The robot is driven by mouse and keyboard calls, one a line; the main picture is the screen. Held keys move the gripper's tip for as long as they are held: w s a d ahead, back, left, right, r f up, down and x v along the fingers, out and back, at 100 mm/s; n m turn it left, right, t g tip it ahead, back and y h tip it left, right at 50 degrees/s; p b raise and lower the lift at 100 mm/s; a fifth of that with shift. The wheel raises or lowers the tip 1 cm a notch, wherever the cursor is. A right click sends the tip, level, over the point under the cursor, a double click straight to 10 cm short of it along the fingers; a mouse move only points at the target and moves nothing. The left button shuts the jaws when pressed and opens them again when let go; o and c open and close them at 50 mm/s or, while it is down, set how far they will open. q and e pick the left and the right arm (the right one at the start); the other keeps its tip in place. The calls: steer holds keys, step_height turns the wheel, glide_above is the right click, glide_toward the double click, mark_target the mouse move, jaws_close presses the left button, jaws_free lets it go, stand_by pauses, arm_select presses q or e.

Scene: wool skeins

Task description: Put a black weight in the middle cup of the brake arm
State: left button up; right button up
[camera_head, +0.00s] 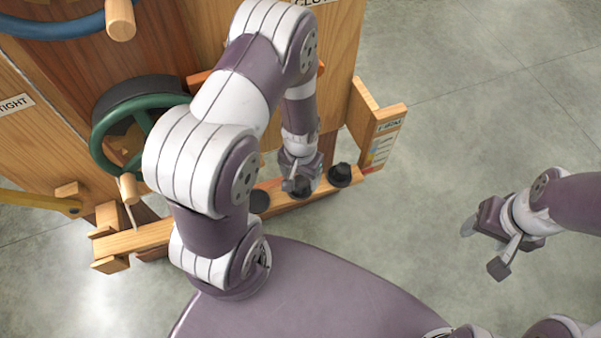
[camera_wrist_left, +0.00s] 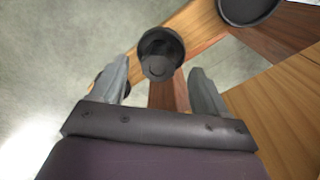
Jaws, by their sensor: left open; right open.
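The wooden brake arm (camera_head: 285,197) runs along the front of the wooden machine and carries black round pieces. One black piece (camera_head: 340,175) stands near its right end and another (camera_head: 258,201) sits further left. My left gripper (camera_head: 300,186) is low over the arm between these two, and partly hides a dark piece there. In the left wrist view its open fingers (camera_wrist_left: 160,75) flank a black round piece with a knob-like part (camera_wrist_left: 160,52). I cannot tell cup from weight clearly, nor whether the fingers touch it. My right gripper (camera_head: 483,248) is open and empty above the floor.
A green handwheel (camera_head: 135,130) and a wooden post with a labelled panel (camera_head: 382,130) flank my left arm. Another dark round piece (camera_wrist_left: 248,8) shows at the top of the left wrist view. Grey floor (camera_head: 480,130) lies open at the right.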

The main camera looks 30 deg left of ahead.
mark_target(300, 182)
arm_select(q)
step_height(300, 182, up, 13)
steer(key=p, duration=0.3)
steer(key=shift+f, duration=0.15)
